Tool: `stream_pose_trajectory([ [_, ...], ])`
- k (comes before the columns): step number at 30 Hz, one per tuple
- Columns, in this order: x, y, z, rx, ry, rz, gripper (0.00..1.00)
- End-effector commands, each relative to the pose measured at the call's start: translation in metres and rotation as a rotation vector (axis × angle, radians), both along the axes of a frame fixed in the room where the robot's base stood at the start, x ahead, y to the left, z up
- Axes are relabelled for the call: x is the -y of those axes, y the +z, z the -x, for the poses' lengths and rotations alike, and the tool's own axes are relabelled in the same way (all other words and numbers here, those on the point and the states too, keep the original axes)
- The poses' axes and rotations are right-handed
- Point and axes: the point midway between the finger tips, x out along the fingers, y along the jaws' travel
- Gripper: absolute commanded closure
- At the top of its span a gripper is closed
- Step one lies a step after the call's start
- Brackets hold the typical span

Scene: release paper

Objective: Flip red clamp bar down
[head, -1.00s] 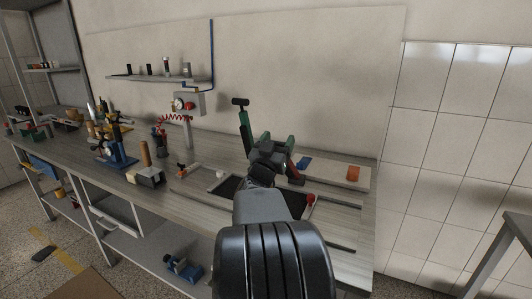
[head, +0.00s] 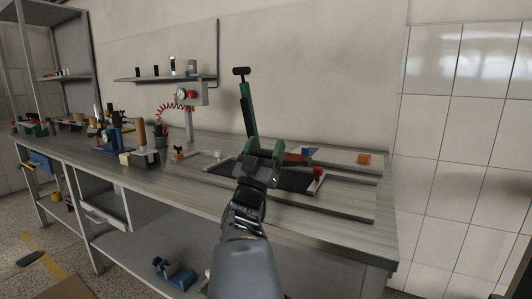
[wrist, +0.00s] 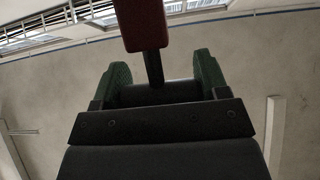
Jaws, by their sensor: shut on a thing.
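My gripper (head: 268,158) is over the right part of the workbench, at the clamp. Its green-padded fingers show apart in the wrist view (wrist: 160,85), shut on the red clamp bar (head: 294,159). The bar sticks out to the right of the fingers in the head view. It shows as a dark red block (wrist: 141,24) with a dark rod below it in the wrist view. The exact contact is hidden. A green lever (head: 248,112) with a black T-shaped handle stands up, leaning slightly left, behind my gripper. The clamp's base is hidden by my gripper.
A dark sheet (head: 296,181) lies on the bench (head: 349,228) beneath the gripper. A red knob (head: 319,173) stands at its right. An orange block (head: 363,159) sits on a pale board at the back right. A gauge post (head: 188,120) and tools stand left.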

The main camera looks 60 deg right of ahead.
Motion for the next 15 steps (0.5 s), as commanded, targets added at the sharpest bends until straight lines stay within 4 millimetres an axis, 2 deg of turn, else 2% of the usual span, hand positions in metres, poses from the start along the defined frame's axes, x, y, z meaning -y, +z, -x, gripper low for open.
stream_pose_trajectory([
  [1,-0.0017,-0.0064,0.0006,0.002,-0.001,0.001,0.75],
  [4,-0.0032,-0.0094,0.0006,0.001,0.0,0.0,0.75],
  [15,-0.005,-0.0107,0.0002,0.001,0.001,0.0,0.74],
])
